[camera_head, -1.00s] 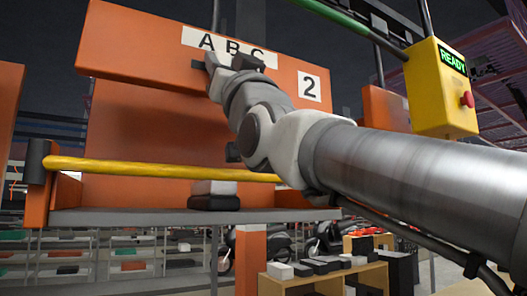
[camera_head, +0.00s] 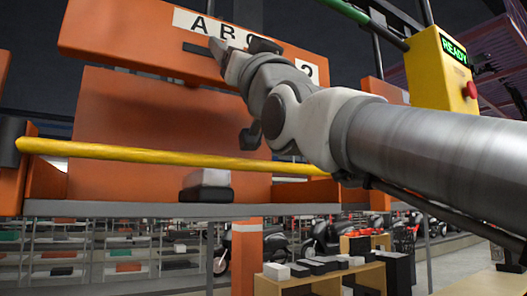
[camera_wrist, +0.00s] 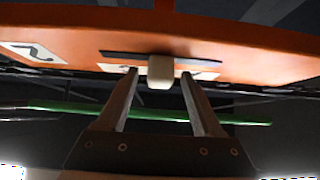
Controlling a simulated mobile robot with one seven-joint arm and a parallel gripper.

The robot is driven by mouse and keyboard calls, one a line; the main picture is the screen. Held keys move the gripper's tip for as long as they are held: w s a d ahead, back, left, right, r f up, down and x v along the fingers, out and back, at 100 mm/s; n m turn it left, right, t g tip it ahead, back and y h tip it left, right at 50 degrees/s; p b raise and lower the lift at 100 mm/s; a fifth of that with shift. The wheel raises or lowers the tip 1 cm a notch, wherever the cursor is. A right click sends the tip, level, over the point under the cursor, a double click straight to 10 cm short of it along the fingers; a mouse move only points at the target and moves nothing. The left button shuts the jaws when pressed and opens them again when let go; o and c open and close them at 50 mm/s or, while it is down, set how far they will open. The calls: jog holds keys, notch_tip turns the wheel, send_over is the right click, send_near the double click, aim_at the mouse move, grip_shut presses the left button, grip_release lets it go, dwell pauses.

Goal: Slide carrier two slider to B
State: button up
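Carrier two is the orange panel (camera_head: 110,38) with a white "A B C" label and a "2" plate (camera_head: 306,69), partly hidden by my arm. A dark slot (camera_head: 198,49) runs below the letters. The slider is a pale block (camera_wrist: 161,71) in the slot in the wrist view; in the head view I cannot make it out behind my gripper (camera_head: 243,46). My gripper (camera_wrist: 160,73) is open, with one finger on each side of the slider. Narrow gaps seem to show between the fingers and the block.
A yellow bar (camera_head: 150,153) crosses in front of the carrier's lower part. A white-and-black box (camera_head: 207,186) sits on the grey ledge (camera_head: 90,208) behind it. A yellow control box (camera_head: 443,75) reading READY, with a red button, hangs at the right, above my arm.

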jog(key=b+v, duration=0.8)
jog(key=v, duration=0.9)
jog(key=shift+s+d+f, duration=0.1)
jog(key=shift+f, duration=0.1)
